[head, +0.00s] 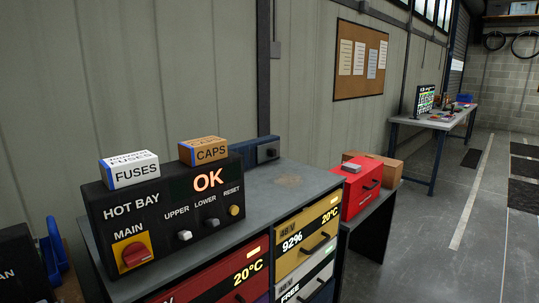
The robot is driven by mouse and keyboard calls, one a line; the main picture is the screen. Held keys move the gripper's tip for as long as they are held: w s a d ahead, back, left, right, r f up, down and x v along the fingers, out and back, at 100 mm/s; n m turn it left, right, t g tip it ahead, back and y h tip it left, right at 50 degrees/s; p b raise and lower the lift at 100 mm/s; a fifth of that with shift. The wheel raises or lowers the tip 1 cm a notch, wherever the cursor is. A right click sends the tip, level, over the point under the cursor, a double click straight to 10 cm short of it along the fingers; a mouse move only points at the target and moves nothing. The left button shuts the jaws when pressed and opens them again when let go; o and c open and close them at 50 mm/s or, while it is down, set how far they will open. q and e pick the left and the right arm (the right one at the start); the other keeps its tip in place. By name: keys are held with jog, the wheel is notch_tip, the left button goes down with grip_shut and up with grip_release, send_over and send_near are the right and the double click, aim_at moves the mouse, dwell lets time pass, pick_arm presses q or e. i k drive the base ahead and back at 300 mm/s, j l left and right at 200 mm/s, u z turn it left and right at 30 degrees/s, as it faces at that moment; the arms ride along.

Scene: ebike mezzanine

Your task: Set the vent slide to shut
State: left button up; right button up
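No part labelled as a vent slide can be made out. Neither of my grippers is in view.
FUSES (134,171) and CAPS (206,151) boxes stand on the panel. The grey cabinet top (290,181) is mostly clear at right. Below are drawers with lit readouts. A red case (362,188) sits on a lower bench. Open floor (440,210) lies right.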

aim_at(265, 153)
jog(key=i+l+u, duration=0.1)
jog(key=u, duration=0.35)
jog(key=l+u, duration=0.2)
jog(key=u, duration=0.2)
jog(key=i+l+u, duration=0.1)
jog(key=l+u, duration=0.3)
jog(key=l, duration=0.5)
jog(key=l+u, duration=0.1)
jog(key=l, duration=0.8)
